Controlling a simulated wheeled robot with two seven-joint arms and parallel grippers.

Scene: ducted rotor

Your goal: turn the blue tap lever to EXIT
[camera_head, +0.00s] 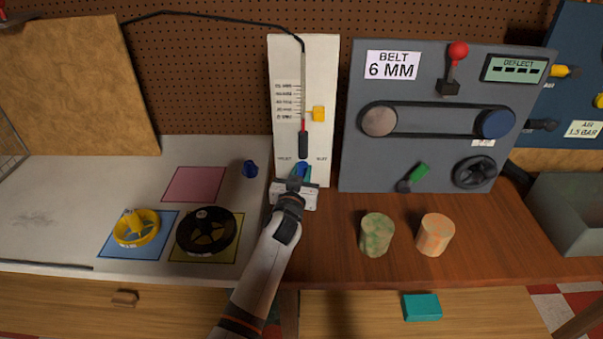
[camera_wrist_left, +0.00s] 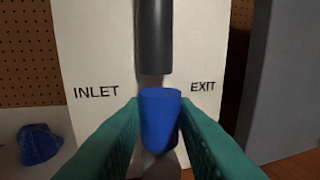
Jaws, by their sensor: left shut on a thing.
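The blue tap lever (camera_head: 302,168) is at the foot of the white gauge panel (camera_head: 314,55). In the left wrist view the lever (camera_wrist_left: 160,118) points about straight up, between the printed words INLET (camera_wrist_left: 96,91) and EXIT (camera_wrist_left: 203,86). My left gripper (camera_head: 301,177) is shut on the lever, with one green finger on each side of it in the wrist view (camera_wrist_left: 160,130). A dark grey cylinder (camera_wrist_left: 155,38) hangs just above the lever. My right gripper is not in view.
A small blue piece (camera_head: 250,169) lies left of the panel. Yellow (camera_head: 136,228) and black (camera_head: 207,232) rotors sit on coloured mats. The grey belt board (camera_head: 362,165) stands close on the right. Green (camera_head: 376,235) and orange (camera_head: 435,235) cylinders stand on the wooden table.

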